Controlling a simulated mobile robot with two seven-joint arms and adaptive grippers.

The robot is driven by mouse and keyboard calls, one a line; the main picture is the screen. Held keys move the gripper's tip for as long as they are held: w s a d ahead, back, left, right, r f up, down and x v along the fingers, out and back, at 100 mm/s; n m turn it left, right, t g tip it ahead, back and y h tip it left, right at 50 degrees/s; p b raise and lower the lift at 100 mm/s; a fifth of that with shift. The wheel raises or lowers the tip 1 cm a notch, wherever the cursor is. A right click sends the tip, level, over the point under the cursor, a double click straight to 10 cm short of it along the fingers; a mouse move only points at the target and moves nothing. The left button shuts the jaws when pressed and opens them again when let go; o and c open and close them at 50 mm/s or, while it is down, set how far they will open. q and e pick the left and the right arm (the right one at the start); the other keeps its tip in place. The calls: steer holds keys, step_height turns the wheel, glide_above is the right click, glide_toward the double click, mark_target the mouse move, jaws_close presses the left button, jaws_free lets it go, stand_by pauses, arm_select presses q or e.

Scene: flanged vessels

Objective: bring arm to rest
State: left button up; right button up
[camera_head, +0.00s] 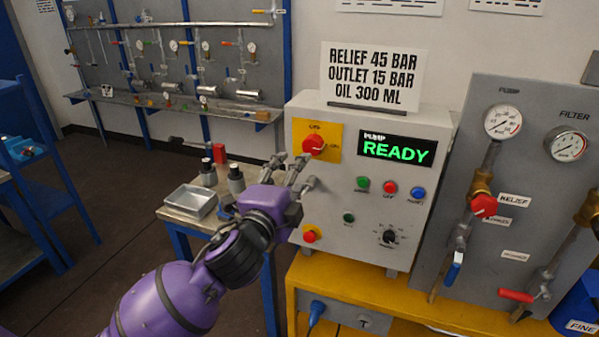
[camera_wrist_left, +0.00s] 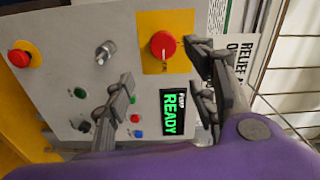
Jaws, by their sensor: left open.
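My left arm (camera_head: 172,298), purple with dark joints, reaches in from the bottom left in the head view. Its left gripper (camera_head: 292,170) is open and empty in front of the left side of the grey pump control box (camera_head: 340,225). The gripper is just below and left of the red rotary knob (camera_head: 314,146) on its yellow plate. In the left wrist view the spread fingers (camera_wrist_left: 165,85) show against the panel face, with the red knob (camera_wrist_left: 163,45) apart from them. The green display (camera_head: 397,150) reads "PUMP READY". My right gripper is not in view.
The box stands on a yellow bench (camera_head: 350,287). A small table with a metal tray (camera_head: 190,201) and dark-capped bottles lies left of the gripper. A gauge panel (camera_head: 530,130) with valves stands right. Open floor (camera_head: 110,190) lies at left.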

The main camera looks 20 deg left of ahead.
arm_select(q)
steer(key=s+d+f+n+g+h, duration=0.15)
steer(key=s+f+n, duration=0.3)
steer(key=f, duration=0.85)
steer(key=s+f+n+g, duration=0.3)
steer(key=s+f+n, duration=0.15)
steer(key=f, duration=0.85)
steer(key=s+f+n+g+y, duration=0.1)
steer(key=s+f+n+g, duration=0.3)
steer(key=s+f, duration=1.5)
steer(key=s+n, duration=0.3)
steer(key=s, duration=0.1)
steer(key=shift+a+f+y, duration=0.2)
steer(key=shift+a+y, duration=0.05)
steer(key=shift+y, duration=0.1)
steer(key=shift+g, duration=0.25)
steer(key=shift+c, duration=0.3)
